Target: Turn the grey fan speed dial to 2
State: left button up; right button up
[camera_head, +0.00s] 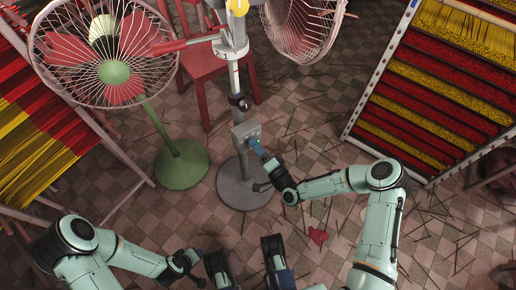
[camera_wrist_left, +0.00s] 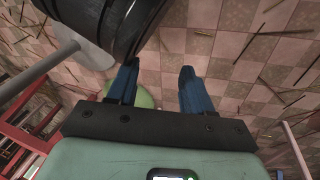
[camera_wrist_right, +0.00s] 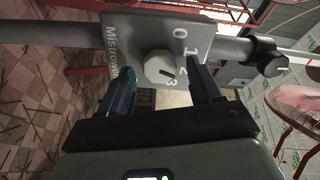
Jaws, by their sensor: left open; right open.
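The grey fan speed dial (camera_wrist_right: 160,68) sits on a grey plate (camera_wrist_right: 190,28) marked 0, 1, 2 and 3, on a grey stand. A dark pointer mark shows on its face; I cannot tell exactly which number it points at. My right gripper (camera_wrist_right: 163,82) is open, its blue fingers on either side of the dial; contact is unclear. In the head view the right gripper (camera_head: 258,148) is at the control box (camera_head: 243,132), and the dial is hidden there. My left gripper (camera_wrist_left: 157,76) is open and empty above the floor, away from the dial.
A green-based fan (camera_head: 118,75) stands left of the grey stand's round base (camera_head: 236,192). A red chair (camera_head: 205,68) is behind. A rack of incense (camera_head: 440,85) stands right, another at left. Loose sticks lie on the checkered floor.

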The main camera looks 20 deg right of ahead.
pick_arm(q)
jog(key=r, duration=0.1)
jog(key=d+r+p, duration=0.1)
jog(key=r+p, duration=0.1)
jog(key=shift+d+r, duration=0.25)
pick_arm(e)
jog(key=v, duration=1.3)
jog(key=shift+s, duration=0.15)
